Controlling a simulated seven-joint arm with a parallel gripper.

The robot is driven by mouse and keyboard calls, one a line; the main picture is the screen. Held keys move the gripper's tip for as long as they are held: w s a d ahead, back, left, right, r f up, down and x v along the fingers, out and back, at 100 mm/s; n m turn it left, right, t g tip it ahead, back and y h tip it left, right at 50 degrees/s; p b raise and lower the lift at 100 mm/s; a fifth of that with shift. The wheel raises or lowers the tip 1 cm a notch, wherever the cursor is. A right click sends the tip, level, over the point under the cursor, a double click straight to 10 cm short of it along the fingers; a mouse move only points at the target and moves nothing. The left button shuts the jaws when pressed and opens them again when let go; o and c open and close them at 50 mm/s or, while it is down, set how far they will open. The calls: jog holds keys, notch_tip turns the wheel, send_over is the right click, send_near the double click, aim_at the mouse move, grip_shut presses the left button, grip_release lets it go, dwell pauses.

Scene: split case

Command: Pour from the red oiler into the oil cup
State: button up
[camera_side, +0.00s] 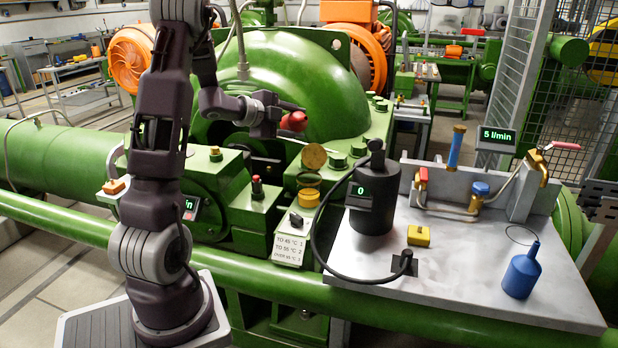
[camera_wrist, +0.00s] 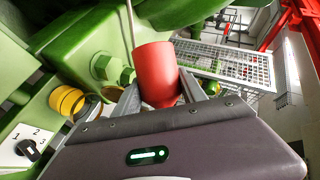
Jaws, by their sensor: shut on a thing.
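My gripper (camera_side: 279,117) is shut on the red oiler (camera_side: 294,121) and holds it up in the air in front of the big green housing. In the wrist view, the red oiler (camera_wrist: 158,72) sits between the two fingers (camera_wrist: 160,92), its rounded body towards the camera. Its spout cannot be made out clearly. A brass-yellow cup (camera_side: 308,197), which looks like the oil cup, stands on a green block below and to the right of the oiler. A round brass disc (camera_side: 313,157) shows just above it. The yellow cup also shows at left in the wrist view (camera_wrist: 68,102). The oiler is apart from it.
A selector panel (camera_side: 289,248) is below the cup. On the metal bench (camera_side: 460,268) at right stand a black cylinder (camera_side: 376,195), a yellow block (camera_side: 418,236), a blue oiler (camera_side: 521,272) and pipework with valves. Green bolts and knobs surround the cup.

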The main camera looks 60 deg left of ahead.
jog(key=shift+a+f+m+y, duration=0.15)
jog(key=shift+f+m+y, duration=0.3)
jog(key=shift+f, duration=0.45)
dwell(1.3)
jog(key=shift+d+r+m+t+y, duration=0.35)
jog(key=shift+r+m, duration=0.2)
jog(key=shift+m, duration=0.1)
dwell(1.4)
jog(key=shift+f+m+y, duration=0.4)
jog(key=shift+f+m, duration=0.2)
jog(key=shift+f, duration=0.45)
dwell(0.4)
jog(key=shift+r+m+t, duration=0.25)
jog(key=shift+r+m, duration=0.2)
jog(key=shift+m, duration=0.05)
dwell(1.1)
